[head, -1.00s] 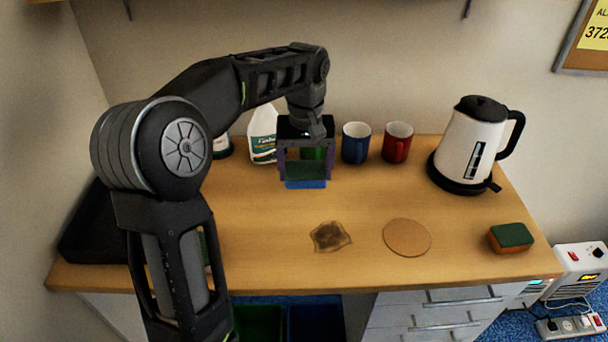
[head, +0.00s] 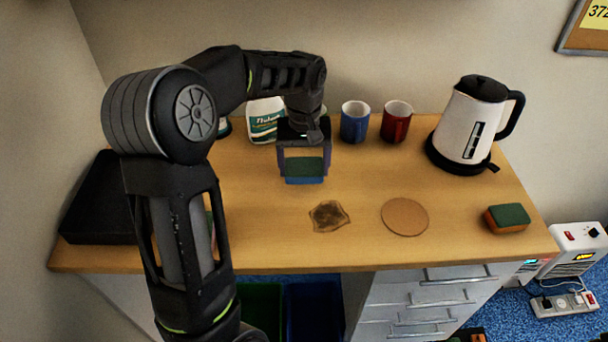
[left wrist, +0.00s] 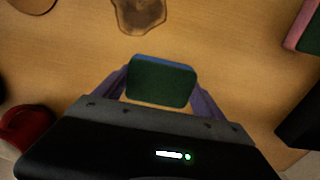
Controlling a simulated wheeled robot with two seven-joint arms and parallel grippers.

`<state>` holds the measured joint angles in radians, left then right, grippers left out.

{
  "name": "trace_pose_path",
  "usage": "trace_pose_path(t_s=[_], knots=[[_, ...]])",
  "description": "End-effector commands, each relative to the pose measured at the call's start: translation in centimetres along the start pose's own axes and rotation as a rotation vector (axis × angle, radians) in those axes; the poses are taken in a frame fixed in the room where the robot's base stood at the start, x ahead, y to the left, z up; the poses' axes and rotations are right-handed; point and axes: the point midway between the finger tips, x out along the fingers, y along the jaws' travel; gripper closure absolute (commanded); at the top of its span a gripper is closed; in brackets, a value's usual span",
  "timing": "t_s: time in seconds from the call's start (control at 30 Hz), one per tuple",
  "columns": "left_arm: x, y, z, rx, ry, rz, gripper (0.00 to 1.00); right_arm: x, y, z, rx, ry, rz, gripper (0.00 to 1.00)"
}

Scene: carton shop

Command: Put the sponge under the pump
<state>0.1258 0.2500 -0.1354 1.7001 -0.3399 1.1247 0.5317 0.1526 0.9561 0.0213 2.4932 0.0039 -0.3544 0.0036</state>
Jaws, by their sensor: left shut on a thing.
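My left gripper (head: 304,166) is shut on a blue sponge with a dark green top (head: 304,170). In the left wrist view, the sponge (left wrist: 160,82) sits between the fingers (left wrist: 160,92), green face toward the camera. In the head view it is behind the brown stain; I cannot tell whether it touches the table. A white bottle with a green label (head: 264,124) stands at the back, left of the gripper, partly hidden by my arm. No pump head shows clearly. My right gripper is out of view.
A blue mug (head: 355,122), a red mug (head: 396,122) and a kettle (head: 468,125) stand at the back. The brown stain (head: 329,216), a round coaster (head: 405,217) and an orange-green sponge (head: 507,218) lie in front. A black tray (head: 95,205) is at left.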

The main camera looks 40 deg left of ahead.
Motion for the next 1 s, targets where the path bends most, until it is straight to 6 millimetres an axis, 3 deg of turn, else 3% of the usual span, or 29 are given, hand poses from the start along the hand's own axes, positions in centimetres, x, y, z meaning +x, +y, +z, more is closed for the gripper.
trace_pose_path(t_s=[0.27, 0.53, 0.93, 0.97, 1.0], knots=[[0.3, 0.0, 0.0, 0.0, -0.002, -0.001, 0.57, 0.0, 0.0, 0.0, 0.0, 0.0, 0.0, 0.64], [3.5, 0.0, 0.1, 0.0, -0.003, -0.001, 0.57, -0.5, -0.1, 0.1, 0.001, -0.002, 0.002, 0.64], [4.2, 0.0, 0.0, 0.0, 0.0, 0.0, 0.57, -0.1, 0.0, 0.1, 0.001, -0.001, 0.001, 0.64], [4.1, 0.0, 0.0, 0.0, 0.0, 0.001, 0.18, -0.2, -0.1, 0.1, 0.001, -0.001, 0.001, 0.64], [4.0, 0.0, 0.0, 0.0, 0.0, 0.001, 0.15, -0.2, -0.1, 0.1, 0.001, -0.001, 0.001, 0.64]])
